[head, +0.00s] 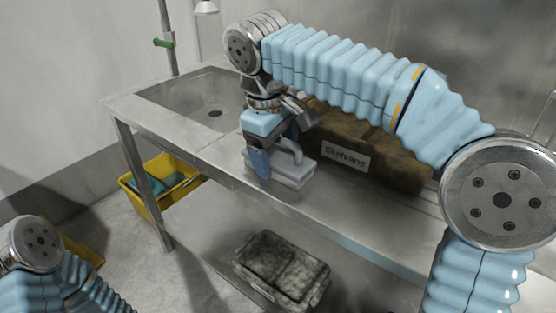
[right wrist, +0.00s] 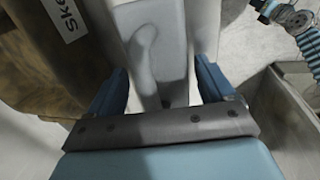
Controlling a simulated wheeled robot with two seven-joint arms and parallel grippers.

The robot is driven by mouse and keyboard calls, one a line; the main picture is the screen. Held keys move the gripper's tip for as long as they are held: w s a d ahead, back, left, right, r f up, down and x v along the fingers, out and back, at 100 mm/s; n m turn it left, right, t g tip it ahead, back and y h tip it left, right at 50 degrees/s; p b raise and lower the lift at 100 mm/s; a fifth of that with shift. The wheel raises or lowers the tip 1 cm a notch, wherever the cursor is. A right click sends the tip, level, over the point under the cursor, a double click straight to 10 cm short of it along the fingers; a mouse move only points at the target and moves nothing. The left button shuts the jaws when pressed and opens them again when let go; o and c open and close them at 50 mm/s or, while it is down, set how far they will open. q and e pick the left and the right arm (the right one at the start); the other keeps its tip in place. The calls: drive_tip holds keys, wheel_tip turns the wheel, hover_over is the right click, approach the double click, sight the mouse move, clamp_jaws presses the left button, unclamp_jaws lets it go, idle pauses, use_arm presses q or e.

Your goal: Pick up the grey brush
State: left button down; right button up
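The grey brush (head: 292,172), a pale block with a raised looped handle, lies on the metal counter in front of the brown block. My right gripper (head: 274,155) points down over it, with one blue finger in front of the brush. In the right wrist view, the brush (right wrist: 148,45) lies between the two blue fingers of the right gripper (right wrist: 162,82). The fingers stand wide apart, with gaps to the handle on both sides. I cannot tell whether either touches the brush body. My left gripper is out of view; only parts of my left arm show.
A brown block labelled "Skelvane" (head: 385,158) stands close behind the brush. A sink basin (head: 190,101) is at the counter's left, with a green-handled pipe (head: 164,43) behind. Below are a yellow bin (head: 148,200) and a mottled grey crate (head: 282,268).

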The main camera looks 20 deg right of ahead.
drive_tip(key=c, duration=0.9)
drive_tip(key=shift+r, duration=0.1)
drive_tip(key=shift+r, duration=0.2)
wheel_tip(320, 180, up, 3)
drive_tip(key=shift+f+p, duration=0.1)
drive_tip(key=shift+p, duration=0.45)
drive_tip(key=s+a+r+p, duration=0.2)
drive_tip(key=s+a+r, duration=0.5)
drive_tip(key=s, duration=0.5)
wheel_tip(320, 180, up, 3)
drive_tip(key=shift+f, duration=0.15)
drive_tip(key=shift+s, duration=0.1)
